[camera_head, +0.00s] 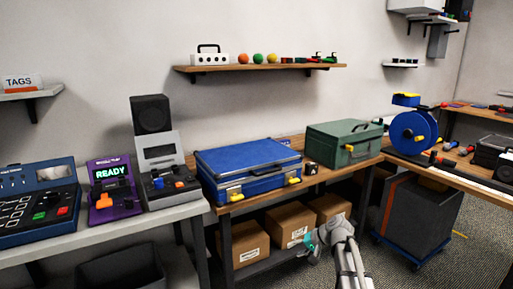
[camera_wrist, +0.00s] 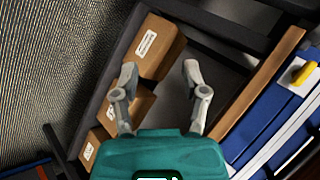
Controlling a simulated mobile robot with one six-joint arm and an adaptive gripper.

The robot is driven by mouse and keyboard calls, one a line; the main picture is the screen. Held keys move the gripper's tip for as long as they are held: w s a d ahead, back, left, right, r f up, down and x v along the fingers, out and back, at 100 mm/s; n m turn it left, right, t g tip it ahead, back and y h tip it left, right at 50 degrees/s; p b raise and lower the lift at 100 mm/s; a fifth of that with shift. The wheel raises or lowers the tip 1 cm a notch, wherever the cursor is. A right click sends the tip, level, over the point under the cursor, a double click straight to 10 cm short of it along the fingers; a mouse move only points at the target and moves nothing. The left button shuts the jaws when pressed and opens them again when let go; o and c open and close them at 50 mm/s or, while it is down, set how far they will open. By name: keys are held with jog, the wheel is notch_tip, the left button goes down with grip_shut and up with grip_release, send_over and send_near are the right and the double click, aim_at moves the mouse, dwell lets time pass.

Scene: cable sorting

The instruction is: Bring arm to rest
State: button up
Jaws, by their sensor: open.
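My arm (camera_head: 348,262) shows at the lower middle of the head view, in front of the workbench. My gripper (camera_wrist: 159,82) is in the wrist view with its two grey fingers spread apart and nothing between them. Behind the fingers are the shelf under the bench and cardboard boxes (camera_wrist: 157,48). In the head view the fingers are small and hard to make out beside the boxes.
A closed blue case (camera_head: 248,163) and a green toolbox (camera_head: 340,138) sit on the wooden bench. Cardboard boxes (camera_head: 243,243) stand on the shelf below. A blue cable reel (camera_head: 412,133) stands at right, above a grey bin (camera_head: 412,215). Carpet floor is open at lower right.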

jog(key=s+d+f+n+g+h, duration=0.1)
jog(key=s+f+g+h, duration=0.2)
jog(key=s, duration=0.7)
jog(key=s+d+f+n+g+h, duration=0.1)
jog(key=s+f+n+h, duration=0.3)
jog(key=s, duration=0.6)
notch_tip(320, 180, up, 28)
jog(key=m+h+p, duration=0.1)
jog(key=m+p, duration=0.1)
jog(key=p, duration=2.4)
jog(key=shift+s+d+p, duration=0.3)
jog(key=shift+s+d, duration=0.05)
jog(key=shift+f, duration=0.1)
